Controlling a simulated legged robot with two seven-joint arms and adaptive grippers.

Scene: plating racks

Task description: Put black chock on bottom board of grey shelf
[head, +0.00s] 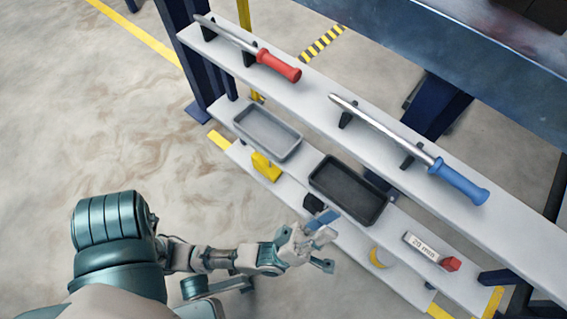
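The grey shelf (420,140) stands diagonally with three boards. A small black chock (313,203) shows at the bottom board (345,238), left of the black tray's near corner. Whether it rests on the board or sits just above it is hard to tell. My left gripper (325,242) is at the bottom board's near edge, with its fingers spread apart. Its upper finger overlaps the view just below the chock, and I see nothing between the fingers. Whether that finger touches the chock is unclear. My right gripper is out of view.
The middle board bears a grey tray (267,133), a black tray (348,190) and a "20 mm" block (421,247) beside a red piece (451,264). Red-handled (279,65) and blue-handled (459,182) bars lie on top.

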